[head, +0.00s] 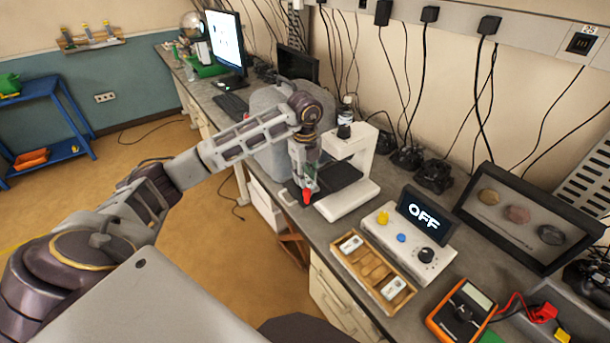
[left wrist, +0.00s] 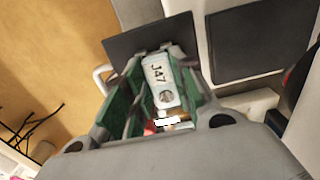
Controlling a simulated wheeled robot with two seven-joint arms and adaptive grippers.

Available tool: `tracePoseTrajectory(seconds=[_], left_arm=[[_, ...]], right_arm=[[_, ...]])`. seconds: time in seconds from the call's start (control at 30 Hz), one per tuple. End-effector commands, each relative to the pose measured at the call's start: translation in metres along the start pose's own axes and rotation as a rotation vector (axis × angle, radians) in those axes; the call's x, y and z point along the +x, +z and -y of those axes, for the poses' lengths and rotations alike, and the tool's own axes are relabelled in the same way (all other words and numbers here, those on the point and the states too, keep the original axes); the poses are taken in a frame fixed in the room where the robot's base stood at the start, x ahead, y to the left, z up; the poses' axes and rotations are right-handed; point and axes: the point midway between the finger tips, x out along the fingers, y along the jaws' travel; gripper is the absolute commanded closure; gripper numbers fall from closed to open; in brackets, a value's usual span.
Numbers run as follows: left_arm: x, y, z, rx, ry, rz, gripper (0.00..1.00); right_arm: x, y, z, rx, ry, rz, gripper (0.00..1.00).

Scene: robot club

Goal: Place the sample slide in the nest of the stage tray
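The sample slide (left wrist: 160,82), pale blue-white and marked J47 with a round grey spot, sits between the green-padded fingers of my left gripper (left wrist: 160,62). The pads appear closed against its sides. In the head view my left gripper (head: 307,178) points down at the white scope-like stand (head: 345,195). In the left wrist view a black plate, apparently the stage tray (left wrist: 125,46), lies beyond the fingertips, with a white handle at its left. The nest is not clearly seen, and I cannot tell whether the slide touches the tray. My right gripper is out of view.
A wooden slide box (head: 372,268) with two slides stands in front of a control box whose display (head: 424,219) reads OFF. A multimeter (head: 462,312) and a framed rock display (head: 518,215) are at right. A monitor (head: 226,42) stands farther back.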

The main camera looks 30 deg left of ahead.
Motion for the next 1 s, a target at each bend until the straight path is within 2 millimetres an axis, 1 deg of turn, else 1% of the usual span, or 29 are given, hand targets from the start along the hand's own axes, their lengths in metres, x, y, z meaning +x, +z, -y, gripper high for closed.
tracePoseTrajectory(seconds=[0.03, 0.17, 0.67, 0.87, 1.0], left_arm=[[0.002, -0.001, -0.001, 0.0, 0.004, -0.002, 0.69], [0.002, -0.001, -0.001, 0.001, 0.004, -0.002, 0.52], [-0.003, -0.001, 0.0, 0.001, 0.002, -0.001, 0.52], [-0.013, -0.001, 0.0, 0.0, 0.001, -0.001, 0.52], [-0.028, 0.0, 0.001, 0.001, -0.002, -0.001, 0.52]], right_arm=[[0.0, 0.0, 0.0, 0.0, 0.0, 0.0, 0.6], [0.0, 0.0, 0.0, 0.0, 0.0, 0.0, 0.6], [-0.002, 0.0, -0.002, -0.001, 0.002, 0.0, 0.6], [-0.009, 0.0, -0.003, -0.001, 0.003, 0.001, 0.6], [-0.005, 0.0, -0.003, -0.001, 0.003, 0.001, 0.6]])
